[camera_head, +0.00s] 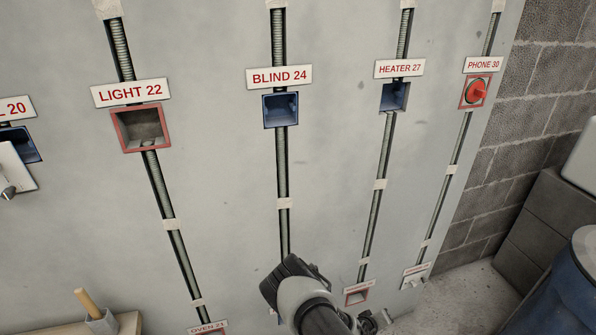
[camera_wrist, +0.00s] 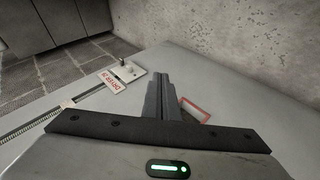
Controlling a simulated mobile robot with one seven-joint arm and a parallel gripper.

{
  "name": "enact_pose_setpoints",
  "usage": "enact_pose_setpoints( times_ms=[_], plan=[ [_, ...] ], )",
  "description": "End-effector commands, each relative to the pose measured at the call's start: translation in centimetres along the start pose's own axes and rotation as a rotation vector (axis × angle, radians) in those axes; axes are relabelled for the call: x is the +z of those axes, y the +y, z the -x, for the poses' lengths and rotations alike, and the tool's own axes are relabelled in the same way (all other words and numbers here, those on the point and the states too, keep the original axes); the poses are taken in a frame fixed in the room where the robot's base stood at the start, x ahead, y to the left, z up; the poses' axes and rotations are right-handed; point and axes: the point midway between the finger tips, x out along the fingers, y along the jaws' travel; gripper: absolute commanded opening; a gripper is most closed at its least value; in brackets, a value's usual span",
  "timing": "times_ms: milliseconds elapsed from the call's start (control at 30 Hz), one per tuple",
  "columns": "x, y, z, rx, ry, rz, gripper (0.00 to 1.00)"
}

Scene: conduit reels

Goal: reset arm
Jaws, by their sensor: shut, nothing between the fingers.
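My arm rises from the bottom of the head view, with its dark wrist end (camera_head: 290,280) in front of the grey wall panel (camera_head: 225,210). The fingers are hidden in that view. In the wrist view my gripper (camera_wrist: 162,78) is shut, its two grey fingers together with nothing between them. The fingers point along the panel, close to a red-framed box (camera_wrist: 195,110) that they partly cover. A white label (camera_wrist: 103,88) with red print and a small switch-like fitting (camera_wrist: 125,68) are to the left of the fingertips.
Labelled boxes sit on conduits: LIGHT 22 (camera_head: 142,128), BLIND 24 (camera_head: 281,110), HEATER 27 (camera_head: 395,97) and PHONE 30 (camera_head: 475,91) with a red plug. A blue barrel (camera_head: 565,295) and grey blocks stand at right. A wooden-handled tool (camera_head: 88,303) is at lower left.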

Motion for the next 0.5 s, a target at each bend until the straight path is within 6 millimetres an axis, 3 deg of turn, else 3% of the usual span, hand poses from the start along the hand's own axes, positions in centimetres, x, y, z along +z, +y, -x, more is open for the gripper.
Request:
enact_pose_setpoints(
  times_ms=[33, 267, 500],
  plan=[
    [0.0, 0.0, 0.0, 0.0, 0.0, 0.0, 0.0],
    [-5.3, 1.1, 3.5, -0.088, -0.045, -0.132, 0.0],
    [-11.7, 3.5, 9.3, -0.221, -0.089, -0.286, 0.0]
  ],
)
